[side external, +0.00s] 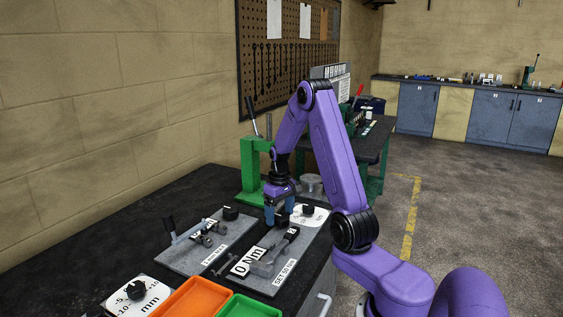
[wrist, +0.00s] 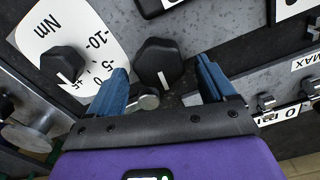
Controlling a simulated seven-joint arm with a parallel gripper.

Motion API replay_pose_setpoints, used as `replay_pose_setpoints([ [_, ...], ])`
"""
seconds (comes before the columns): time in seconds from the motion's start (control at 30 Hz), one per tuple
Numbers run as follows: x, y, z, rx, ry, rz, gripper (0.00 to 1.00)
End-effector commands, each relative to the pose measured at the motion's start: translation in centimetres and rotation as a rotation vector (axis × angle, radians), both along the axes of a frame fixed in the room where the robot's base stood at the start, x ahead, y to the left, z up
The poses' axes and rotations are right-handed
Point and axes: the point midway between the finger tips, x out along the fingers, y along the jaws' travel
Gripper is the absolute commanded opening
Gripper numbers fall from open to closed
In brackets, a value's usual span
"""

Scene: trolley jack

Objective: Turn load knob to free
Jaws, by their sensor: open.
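In the wrist view, a black faceted knob (wrist: 157,62) with a white pointer line lies between the two blue fingertips of my gripper (wrist: 161,68). The gripper is open, and a gap shows on each side of the knob. No label reading load or free is legible. In the side view, my gripper (side external: 281,217) points down at the far part of the right grey plate (side external: 285,280). A second black knob (wrist: 65,64) sits on a white Nm dial (wrist: 90,35) left of the fingers, and also shows in the side view (side external: 308,210).
The left grey plate (side external: 180,260) holds a small jack-like mechanism (side external: 207,237) and a black knob (side external: 231,213). A mm dial (side external: 150,300), orange tray (side external: 195,300) and green tray (side external: 248,308) are near the front. A green press frame (side external: 250,170) stands behind my gripper.

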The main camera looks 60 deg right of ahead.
Motion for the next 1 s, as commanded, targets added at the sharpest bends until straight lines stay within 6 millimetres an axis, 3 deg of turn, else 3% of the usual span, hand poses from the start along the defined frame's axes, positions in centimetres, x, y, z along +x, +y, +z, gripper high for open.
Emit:
replay_pose_setpoints([
  [1.0,-0.49,-0.46,0.01,0.0,0.0,-1.023,0.83],
])
